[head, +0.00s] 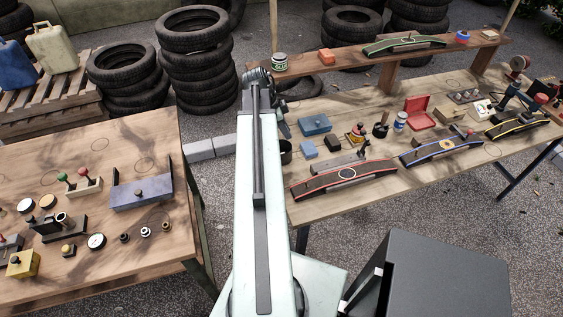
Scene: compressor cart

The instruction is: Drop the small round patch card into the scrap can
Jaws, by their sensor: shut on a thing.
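My gripper (284,128) is at the far end of my arm, by the left end of the right-hand workbench, pointing down. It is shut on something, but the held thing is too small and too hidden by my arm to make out. A dark open can (286,156), which looks like the scrap can, stands at the bench's left edge, just below my gripper in the picture. My arm hides its left part. I cannot tell whether the gripper is directly over its mouth. I cannot clearly pick out the small round patch card.
The right workbench (440,170) holds a blue box (315,124), a red open case (419,112) and curved tyre strips, one red-edged (343,180). A raised shelf (345,64) runs behind. The left table (90,255) holds gauges and fittings. A dark cabinet (430,270) stands in front.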

